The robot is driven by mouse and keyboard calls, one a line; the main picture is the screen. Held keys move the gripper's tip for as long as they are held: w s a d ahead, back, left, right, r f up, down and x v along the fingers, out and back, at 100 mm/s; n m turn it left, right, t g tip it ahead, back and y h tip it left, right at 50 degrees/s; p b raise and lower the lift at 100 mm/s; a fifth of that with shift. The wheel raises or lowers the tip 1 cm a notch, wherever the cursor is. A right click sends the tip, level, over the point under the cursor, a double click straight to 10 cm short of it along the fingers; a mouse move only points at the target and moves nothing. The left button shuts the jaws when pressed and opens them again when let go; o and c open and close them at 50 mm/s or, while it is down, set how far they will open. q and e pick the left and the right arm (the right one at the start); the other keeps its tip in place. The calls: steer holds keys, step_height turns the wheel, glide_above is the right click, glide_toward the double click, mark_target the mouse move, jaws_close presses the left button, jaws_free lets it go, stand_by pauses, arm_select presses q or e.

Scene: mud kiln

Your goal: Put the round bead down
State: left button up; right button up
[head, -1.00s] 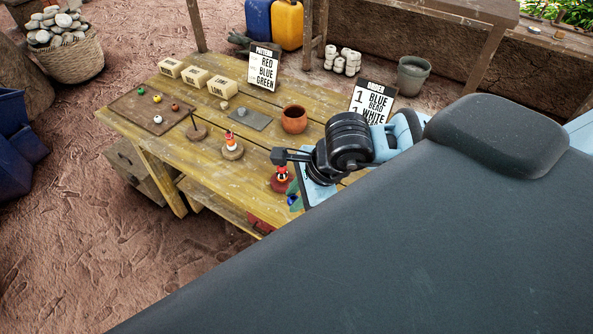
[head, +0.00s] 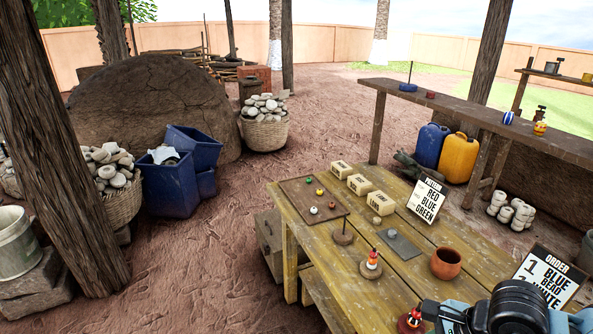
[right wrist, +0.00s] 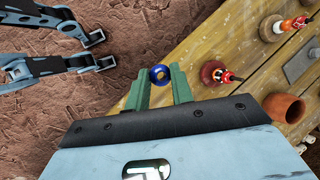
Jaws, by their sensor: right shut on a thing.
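A round blue bead with a hole (right wrist: 160,75) sits between the green fingertips of my right gripper (right wrist: 162,87), which is shut on it. In the right wrist view the bead is over the table's edge, left of a round stand with a red and black piece (right wrist: 213,73); its height is hard to tell. My left gripper (right wrist: 102,50) shows at the upper left of that view, its fingers apart and empty, over the dirt ground. In the head view a brown board (head: 296,203) holds green, yellow, red and white beads.
On the wooden table (head: 330,262) are an empty post stand (head: 343,238), a stacked stand (head: 371,268), a grey slab (head: 400,244), a clay pot (head: 446,264), several labelled blocks (head: 358,184) and two signs (head: 428,200). A shelf (head: 470,112) stands behind.

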steer(key=n+g, duration=0.1)
steer(key=n, duration=0.1)
steer(key=w+n+g, duration=0.1)
steer(key=n, duration=0.2)
steer(key=a+n+g+y, duration=0.1)
steer(key=n, duration=0.2)
steer(key=shift+w+r, duration=0.35)
steer(key=shift+w, duration=0.05)
steer(key=r+n+g, duration=0.1)
steer(key=n, duration=0.2)
steer(key=w+r+n+g+h, duration=0.1)
steer(key=n, duration=0.3)
steer(key=a+r+n+g+h, duration=0.1)
steer(key=r+n+g, duration=0.1)
steer(key=n, duration=0.1)
steer(key=shift+w+n, duration=0.2)
steer(key=shift+n, duration=0.1)
